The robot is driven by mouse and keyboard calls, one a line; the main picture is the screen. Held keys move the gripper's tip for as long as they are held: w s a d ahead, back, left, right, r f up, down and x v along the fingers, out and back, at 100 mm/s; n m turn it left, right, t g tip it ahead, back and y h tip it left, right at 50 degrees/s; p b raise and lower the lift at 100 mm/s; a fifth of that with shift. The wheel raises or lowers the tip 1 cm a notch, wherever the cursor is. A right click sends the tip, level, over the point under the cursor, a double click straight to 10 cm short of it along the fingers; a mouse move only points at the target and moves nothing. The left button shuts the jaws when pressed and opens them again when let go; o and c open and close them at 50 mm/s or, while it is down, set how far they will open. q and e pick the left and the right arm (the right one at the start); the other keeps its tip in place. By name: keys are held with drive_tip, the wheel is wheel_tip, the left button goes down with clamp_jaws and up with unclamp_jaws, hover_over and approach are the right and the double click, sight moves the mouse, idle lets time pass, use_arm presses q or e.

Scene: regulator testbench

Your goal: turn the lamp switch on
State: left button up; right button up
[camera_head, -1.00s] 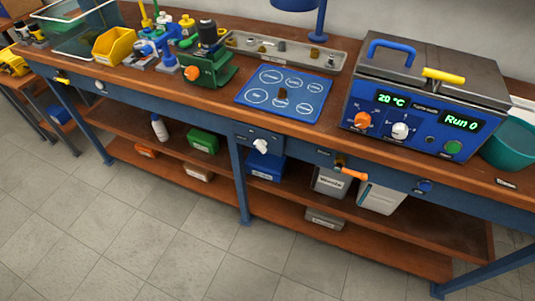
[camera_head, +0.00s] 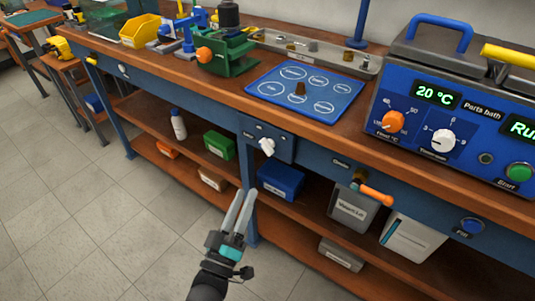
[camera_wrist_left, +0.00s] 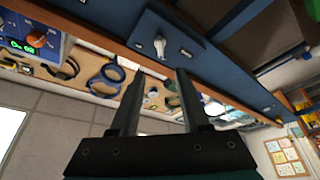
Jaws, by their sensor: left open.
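The lamp switch (camera_head: 267,146) is a white knob on a small blue panel (camera_head: 283,148) on the bench's front rail. It points slightly sideways; its exact setting is unclear. It also shows in the left wrist view (camera_wrist_left: 160,45), beyond the fingertips. My left gripper (camera_head: 246,194) comes up from the bottom in the head view, below and left of the switch. In the left wrist view its two fingers (camera_wrist_left: 159,75) are spread and empty, apart from the switch. The lamp's blue post (camera_head: 360,22) stands at the back; its head is out of view. My right gripper is not in view.
A blue parts bath (camera_head: 455,110) stands on the bench at right. An orange-handled valve (camera_head: 376,194) juts from the rail right of the switch. A blue box (camera_head: 281,180) and a green box (camera_head: 219,145) sit on the shelf below. The floor in front is clear.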

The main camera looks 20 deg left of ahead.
sight(264, 150)
use_arm(q)
drive_tip(key=b+x, duration=0.2)
drive_tip(key=x, duration=1)
drive_tip(key=shift+f, duration=0.1)
drive_tip(key=shift+w+r+b, duration=0.2)
drive_tip(key=shift+w+b, duration=0.15)
drive_tip(key=shift+w, duration=0.2)
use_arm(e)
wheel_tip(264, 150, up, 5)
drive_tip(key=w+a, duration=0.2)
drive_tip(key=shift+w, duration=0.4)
use_arm(q)
drive_tip(key=shift+c, duration=0.3)
clamp_jaws()
